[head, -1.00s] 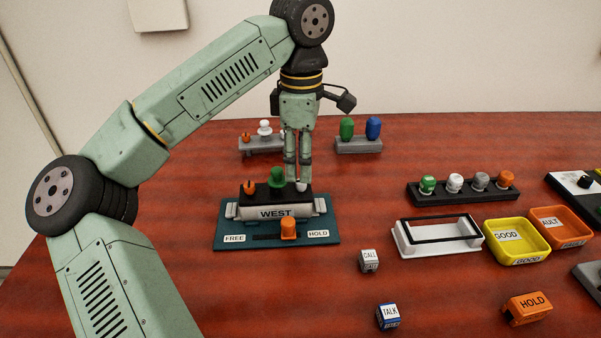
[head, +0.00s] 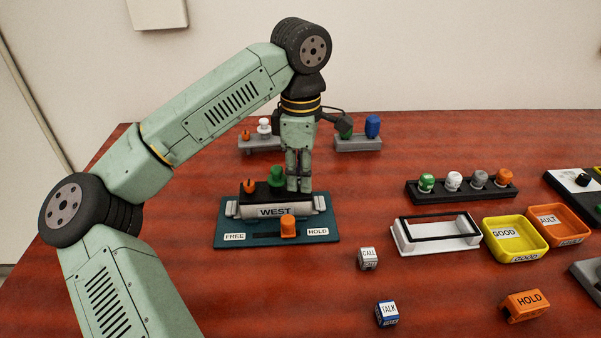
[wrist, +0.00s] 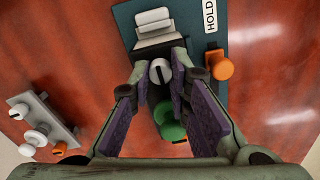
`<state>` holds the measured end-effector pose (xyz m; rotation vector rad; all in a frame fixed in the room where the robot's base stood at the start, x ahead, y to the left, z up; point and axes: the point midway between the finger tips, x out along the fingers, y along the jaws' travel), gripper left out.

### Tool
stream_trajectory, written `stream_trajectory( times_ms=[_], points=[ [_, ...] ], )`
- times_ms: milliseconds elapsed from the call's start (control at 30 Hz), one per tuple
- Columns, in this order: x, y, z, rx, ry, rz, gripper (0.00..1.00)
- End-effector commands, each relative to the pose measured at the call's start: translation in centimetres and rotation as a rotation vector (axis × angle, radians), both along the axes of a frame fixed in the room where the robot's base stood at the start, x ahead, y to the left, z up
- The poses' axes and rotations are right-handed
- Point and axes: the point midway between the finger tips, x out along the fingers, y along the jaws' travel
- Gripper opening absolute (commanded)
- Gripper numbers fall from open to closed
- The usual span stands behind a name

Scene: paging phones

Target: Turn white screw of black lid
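The black lid (head: 263,195) sits on top of the WEST unit (head: 275,211), with an orange knob (head: 249,186) and a green knob (head: 276,177) on it. The white screw (wrist: 160,71) has a dark slot and shows in the wrist view at the lid's end. My gripper (head: 298,188) points down at that end, and its fingers hide the screw in the head view. In the wrist view my gripper (wrist: 161,68) has one fingertip on each side of the screw, with slim gaps. The green knob (wrist: 173,131) lies between the fingers, nearer the palm.
The unit stands on a teal base (head: 230,225) with an orange slider (head: 288,227) near HOLD. Grey racks with knobs stand behind, one at left (head: 260,145) and one at right (head: 358,144). A white open frame (head: 398,238) and a yellow GOOD tray (head: 497,248) are at right.

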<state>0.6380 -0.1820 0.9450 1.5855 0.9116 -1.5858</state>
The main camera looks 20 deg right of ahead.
Motion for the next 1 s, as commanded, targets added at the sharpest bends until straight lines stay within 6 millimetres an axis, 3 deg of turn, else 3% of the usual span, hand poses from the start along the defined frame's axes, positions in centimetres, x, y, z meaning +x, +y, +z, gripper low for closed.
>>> stream_trajectory(
  times_ms=[200,633,1000],
  points=[
    [0.00,0.00,0.01,0.000,0.000,0.000,0.00],
    [0.02,0.02,-0.06,0.001,0.000,0.033,0.00],
    [0.06,0.04,-0.19,0.002,-0.003,0.272,0.00]
  ],
)
